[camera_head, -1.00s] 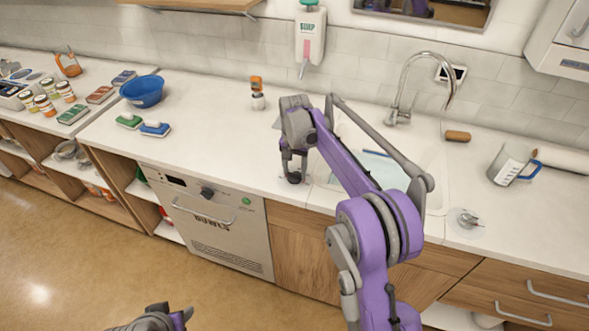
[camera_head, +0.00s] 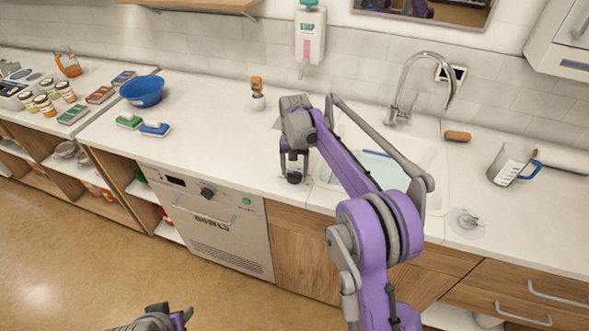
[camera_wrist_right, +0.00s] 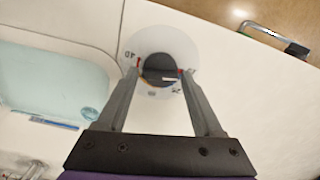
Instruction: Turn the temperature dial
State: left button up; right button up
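The temperature dial is a round white disc with printed marks and a dark round knob (camera_wrist_right: 160,68) at its middle, on the white counter beside the sink. My right gripper (camera_wrist_right: 160,72) has its two fingers apart, one on each side of the knob; whether they touch it I cannot tell. In the head view the right gripper (camera_head: 294,172) points down at the counter just left of the sink, and its fingers partly hide the dial (camera_head: 294,178). My left gripper (camera_head: 178,318) is only partly in view at the bottom edge, away from the counter.
The sink (camera_head: 433,160) with its tall tap (camera_head: 402,100) is right of the dial. Another small round fitting (camera_head: 467,222) is at the sink's right. An orange-topped bottle (camera_head: 257,95) stands behind the gripper.

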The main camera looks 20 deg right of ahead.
aim_at(295, 173)
jog(key=shift+o, duration=1.1)
jog(key=shift+r, duration=0.1)
notch_tip(295, 173, up, 11)
jog(key=shift+f+p, duration=0.2)
jog(key=shift+p, duration=0.2)
jog(key=shift+s, duration=0.1)
